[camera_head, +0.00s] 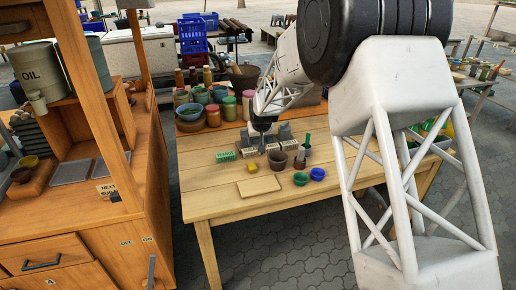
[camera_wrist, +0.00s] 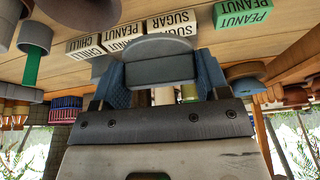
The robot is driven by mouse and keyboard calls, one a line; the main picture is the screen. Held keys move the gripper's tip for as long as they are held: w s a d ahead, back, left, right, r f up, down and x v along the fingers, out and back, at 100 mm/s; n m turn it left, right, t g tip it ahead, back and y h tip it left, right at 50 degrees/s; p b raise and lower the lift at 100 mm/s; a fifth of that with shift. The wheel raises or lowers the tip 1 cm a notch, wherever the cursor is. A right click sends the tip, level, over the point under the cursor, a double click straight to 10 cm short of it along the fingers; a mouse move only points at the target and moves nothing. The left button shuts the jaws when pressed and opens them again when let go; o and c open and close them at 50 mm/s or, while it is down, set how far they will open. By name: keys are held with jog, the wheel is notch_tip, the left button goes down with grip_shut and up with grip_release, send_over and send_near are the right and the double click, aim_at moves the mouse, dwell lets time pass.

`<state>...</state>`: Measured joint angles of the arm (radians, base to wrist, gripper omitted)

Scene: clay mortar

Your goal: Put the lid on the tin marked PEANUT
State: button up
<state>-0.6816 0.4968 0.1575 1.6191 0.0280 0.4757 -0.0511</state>
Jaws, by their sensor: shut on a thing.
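My gripper (camera_head: 262,124) points down above the back of the table, over small grey shapes that seem to be the tins (camera_head: 285,131). In the wrist view my gripper (camera_wrist: 160,78) has its two blue-grey fingers on either side of a grey, round-edged piece, which looks like the lid (camera_wrist: 160,62). It is shut on this piece. White labels (camera_head: 272,148) stand in a row near the gripper; in the wrist view the white labels (camera_wrist: 170,22) read upside down, with PEANUT, CHILLI and SUGAR among their words. The tins are partly hidden.
A grey-brown pot (camera_head: 277,160), a green bowl (camera_head: 300,178) and a blue bowl (camera_head: 317,174) stand right of centre. A green-handled tool (camera_head: 307,142) is behind them. A flat board (camera_head: 258,188) lies at the front. Jars (camera_head: 213,116) crowd the back left. The table's front left is clear.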

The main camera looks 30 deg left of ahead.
jog(key=w+a, duration=0.2)
jog(key=w, duration=0.6)
jog(key=w+a, duration=0.3)
jog(key=w, duration=0.6)
jog(key=shift+w+r+m, duration=0.2)
jog(key=shift+r+m, duration=0.15)
jog(key=shift+m, duration=0.05)
jog(key=shift+a+f, duration=0.1)
jog(key=shift+f, duration=0.1)
jog(key=shift+f, duration=2.15)
jog(key=shift+f, duration=0.45)
dwell(0.6)
jog(key=o, duration=1)
jog(key=shift+r, duration=0.15)
jog(key=shift+r, duration=3.3)
